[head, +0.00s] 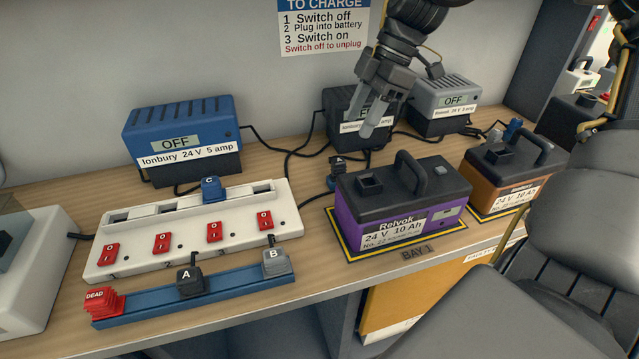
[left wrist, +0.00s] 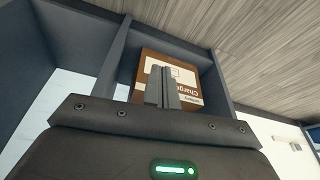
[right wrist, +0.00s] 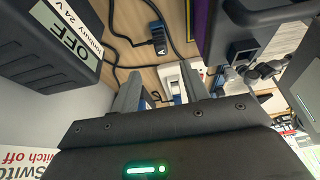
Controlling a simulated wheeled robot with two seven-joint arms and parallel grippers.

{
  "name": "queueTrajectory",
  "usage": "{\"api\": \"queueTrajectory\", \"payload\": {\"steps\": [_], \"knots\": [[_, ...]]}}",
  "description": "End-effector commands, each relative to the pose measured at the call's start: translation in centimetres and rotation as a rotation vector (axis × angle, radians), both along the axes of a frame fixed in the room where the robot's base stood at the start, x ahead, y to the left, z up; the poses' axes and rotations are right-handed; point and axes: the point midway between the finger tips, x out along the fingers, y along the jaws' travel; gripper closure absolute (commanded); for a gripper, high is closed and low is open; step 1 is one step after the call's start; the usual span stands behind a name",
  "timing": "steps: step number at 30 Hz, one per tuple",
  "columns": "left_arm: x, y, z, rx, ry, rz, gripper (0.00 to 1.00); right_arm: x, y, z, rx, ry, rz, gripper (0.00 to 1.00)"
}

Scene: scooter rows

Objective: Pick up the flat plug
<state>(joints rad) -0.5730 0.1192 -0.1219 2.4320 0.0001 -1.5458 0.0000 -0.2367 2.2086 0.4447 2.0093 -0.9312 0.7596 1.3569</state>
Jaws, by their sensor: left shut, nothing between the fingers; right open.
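Several plugs show, and I cannot tell for sure which is the flat one. A dark plug marked A (head: 337,172) is on the bench left of the purple battery; it also shows in the right wrist view (right wrist: 158,42). Another black plug A (head: 190,279) and a grey plug B (head: 276,262) stand on the blue rail. A blue plug C (head: 211,189) is on the white switch strip. My right gripper (head: 376,128) is open and empty, above the bench behind the purple battery. My left gripper (left wrist: 163,88) is shut and empty, seen only in the left wrist view.
A purple battery (head: 405,205) and an orange-brown one (head: 510,175) stand at the right. A blue charger (head: 183,140), a dark charger (head: 345,130) and a grey charger (head: 440,105) stand behind, with cables between. Red DEAD tags (head: 100,304) sit on the rail (head: 235,284).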

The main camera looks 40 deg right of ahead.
Motion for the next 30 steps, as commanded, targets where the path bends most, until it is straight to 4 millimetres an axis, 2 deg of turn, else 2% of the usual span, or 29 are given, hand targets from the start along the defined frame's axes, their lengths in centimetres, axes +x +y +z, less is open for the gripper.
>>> {"api": "queueTrajectory", "payload": {"steps": [4,9,15,22,30], "knots": [[0.0,-0.1,0.3,-0.003,-0.007,-0.001,1.0,0.1,0.2,-0.4,-0.002,-0.002,0.003,0.55],[-0.1,-0.1,1.1,-0.004,-0.023,-0.003,1.0,0.4,1.3,-3.0,0.0,0.002,0.006,0.55],[1.5,-0.9,1.4,-0.022,-0.112,-0.028,1.0,0.8,2.1,-4.9,-0.001,0.001,0.004,0.55],[2.0,-1.2,1.4,-0.027,-0.137,-0.034,1.0,0.8,2.3,-5.6,0.0,-0.001,0.004,0.55],[4.3,-2.6,2.2,-0.057,-0.272,-0.07,1.0,1.1,3.7,-9.2,0.0,0.003,0.004,0.55]]}}
